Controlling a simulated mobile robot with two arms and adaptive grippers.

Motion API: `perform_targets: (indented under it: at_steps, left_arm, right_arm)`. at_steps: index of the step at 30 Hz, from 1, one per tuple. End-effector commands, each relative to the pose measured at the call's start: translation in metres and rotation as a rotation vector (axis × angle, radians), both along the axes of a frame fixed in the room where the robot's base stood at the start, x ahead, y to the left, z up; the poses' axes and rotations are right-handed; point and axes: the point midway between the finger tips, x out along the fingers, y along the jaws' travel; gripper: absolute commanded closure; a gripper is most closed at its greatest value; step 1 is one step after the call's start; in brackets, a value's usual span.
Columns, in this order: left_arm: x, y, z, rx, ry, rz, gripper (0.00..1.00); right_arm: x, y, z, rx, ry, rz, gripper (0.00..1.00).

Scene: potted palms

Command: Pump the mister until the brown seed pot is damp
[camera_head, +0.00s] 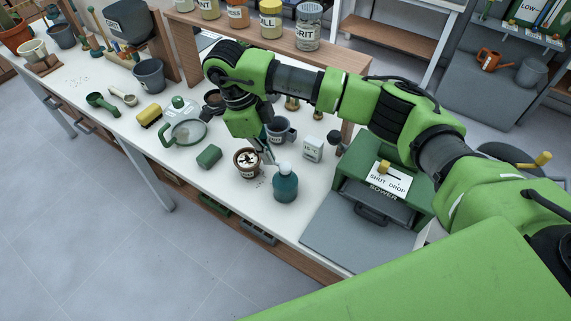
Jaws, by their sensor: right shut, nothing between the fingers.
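The mister (285,187), a teal bottle with a pale pump top, stands upright on the white bench. The brown seed pot (246,165) stands just left of it, with a pale mark on its side and dark contents with white shapes on top. I cannot tell how damp it is. My right gripper (268,157) points down between the pot and the mister, close to the mister's pump top. It is shut and empty. I cannot tell whether it touches the mister. My left gripper is out of view.
A small white box (313,149) and the green sower (378,190) are to the right. Some bare bench lies in front of the pot.

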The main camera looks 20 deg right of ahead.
Motion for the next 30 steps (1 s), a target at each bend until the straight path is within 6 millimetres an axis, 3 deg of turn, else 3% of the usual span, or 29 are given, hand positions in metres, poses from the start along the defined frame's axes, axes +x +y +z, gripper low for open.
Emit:
perform_targets:
  at_steps: [9, 15, 21, 30]
  left_arm:
    - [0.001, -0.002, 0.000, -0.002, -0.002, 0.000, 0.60]
    - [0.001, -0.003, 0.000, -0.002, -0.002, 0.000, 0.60]
    - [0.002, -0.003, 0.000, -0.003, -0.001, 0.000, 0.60]
    - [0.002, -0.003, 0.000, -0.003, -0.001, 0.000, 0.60]
  right_arm:
    - [0.010, 0.015, 0.063, -0.001, -0.007, 0.002, 1.00]
    - [0.014, 0.023, 0.095, -0.002, -0.005, 0.000, 1.00]
    - [0.015, 0.026, 0.108, -0.001, -0.002, 0.000, 1.00]
    - [0.015, 0.026, 0.109, 0.000, -0.001, 0.000, 1.00]
